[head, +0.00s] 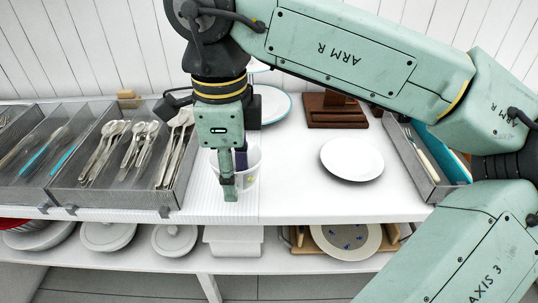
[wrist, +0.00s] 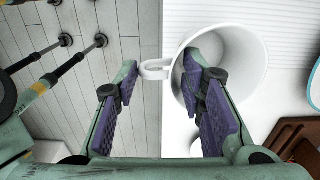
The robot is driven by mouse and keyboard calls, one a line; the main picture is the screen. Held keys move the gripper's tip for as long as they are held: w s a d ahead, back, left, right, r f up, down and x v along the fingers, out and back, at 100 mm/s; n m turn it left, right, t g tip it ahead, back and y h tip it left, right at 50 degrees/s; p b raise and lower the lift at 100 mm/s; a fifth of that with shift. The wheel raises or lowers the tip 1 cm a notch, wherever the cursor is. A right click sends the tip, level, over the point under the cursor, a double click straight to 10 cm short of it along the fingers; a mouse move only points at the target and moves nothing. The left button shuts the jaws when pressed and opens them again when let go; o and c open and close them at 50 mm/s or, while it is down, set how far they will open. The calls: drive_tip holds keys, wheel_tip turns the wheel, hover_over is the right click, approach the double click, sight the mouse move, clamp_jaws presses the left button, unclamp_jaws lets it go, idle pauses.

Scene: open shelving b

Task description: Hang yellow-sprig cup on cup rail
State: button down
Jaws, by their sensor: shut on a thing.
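A white cup (wrist: 250,75) fills the upper middle of the wrist view, its open mouth facing the camera and its looped handle (wrist: 155,69) pointing left. In the head view the cup (head: 252,168) is at the shelf's front edge, partly hidden behind my gripper (head: 230,188). My gripper (wrist: 162,75) is shut on the cup, one purple-padded finger inside the mouth and the other outside beyond the handle. I cannot tell whether the cup touches the shelf. Its sprig is too small to make out clearly. I cannot identify the cup rail in either view.
Clear cutlery bins (head: 120,190) stand left of the cup. A white plate (head: 352,159) lies to the right, with a brown wooden stand (head: 335,110) behind and a grey cutlery tray (head: 425,165) further right. Lidded dishes (head: 108,236) and a patterned plate (head: 346,240) are on the lower shelf.

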sight(261, 153)
drive_tip(key=w+d, duration=0.1)
drive_tip(key=w, duration=0.1)
drive_tip(key=w+d, duration=0.1)
drive_tip(key=w+d+p, duration=0.1)
drive_tip(key=w+d, duration=0.1)
drive_tip(key=shift+w+d+f, duration=0.1)
drive_tip(key=shift+w+f, duration=0.2)
drive_tip(key=shift+w, duration=0.05)
drive_tip(key=f, duration=0.1)
drive_tip(key=w+d+f, duration=0.1)
drive_tip(key=w+p, duration=0.1)
drive_tip(key=shift+d+f, duration=0.25)
drive_tip(key=shift+f, duration=0.45)
drive_tip(key=c, duration=1)
unclamp_jaws()
drive_tip(key=shift+c, duration=0.2)
drive_tip(key=shift+f, duration=0.1)
wheel_tip(261, 153, up, 10)
drive_tip(key=b, duration=0.1)
drive_tip(key=shift+s+d+r, duration=0.15)
drive_tip(key=shift+s+r, duration=0.1)
